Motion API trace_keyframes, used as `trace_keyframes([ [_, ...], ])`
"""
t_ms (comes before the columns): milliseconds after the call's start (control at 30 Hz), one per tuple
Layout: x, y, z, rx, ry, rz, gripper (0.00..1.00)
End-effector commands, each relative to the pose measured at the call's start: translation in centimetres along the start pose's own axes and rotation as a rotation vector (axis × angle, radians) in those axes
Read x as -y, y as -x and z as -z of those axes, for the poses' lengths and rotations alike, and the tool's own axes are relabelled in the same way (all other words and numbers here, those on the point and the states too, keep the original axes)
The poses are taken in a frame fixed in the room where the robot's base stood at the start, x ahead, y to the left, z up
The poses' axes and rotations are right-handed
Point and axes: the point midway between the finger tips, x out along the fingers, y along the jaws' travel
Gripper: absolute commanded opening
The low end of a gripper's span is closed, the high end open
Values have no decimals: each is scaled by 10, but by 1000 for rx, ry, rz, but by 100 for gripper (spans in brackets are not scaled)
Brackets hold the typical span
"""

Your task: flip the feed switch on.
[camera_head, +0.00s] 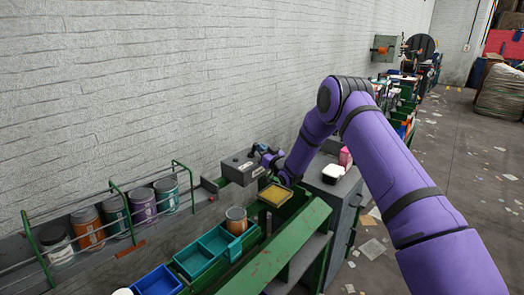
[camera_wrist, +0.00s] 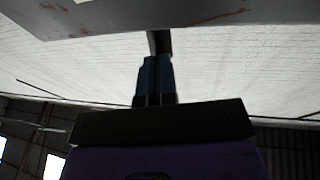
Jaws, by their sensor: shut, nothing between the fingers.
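A grey box (camera_head: 238,170), which looks like the feed switch's housing, stands by the wall at the far end of the belt frame. My gripper (camera_head: 256,149) is at the upper right edge of this box, with its fingers pointing toward the wall side. In the wrist view my blue fingers (camera_wrist: 155,60) are together and empty. A short dark bar (camera_wrist: 160,42), perhaps the switch lever, shows right at the fingertips; I cannot tell whether they touch. A grey, rust-marked surface (camera_wrist: 215,12) spans the top of that view. The switch's position cannot be read.
The green belt frame (camera_head: 301,235) carries teal trays (camera_head: 213,245), a blue tray (camera_head: 158,283), a lidded jar (camera_head: 236,221) and a yellow-topped tray (camera_head: 275,194). Several paint cans (camera_head: 143,204) stand behind a rail at the left. A grey cabinet (camera_head: 345,205) holds a white tub (camera_head: 333,173).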

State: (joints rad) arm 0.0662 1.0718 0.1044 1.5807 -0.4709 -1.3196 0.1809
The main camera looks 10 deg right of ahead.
Motion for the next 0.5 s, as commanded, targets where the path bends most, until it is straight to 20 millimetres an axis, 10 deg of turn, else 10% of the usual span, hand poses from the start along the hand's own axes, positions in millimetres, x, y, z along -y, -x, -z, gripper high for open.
trace_keyframes([
  [500, 5, -23, 14, 275, 56, 1, 0],
])
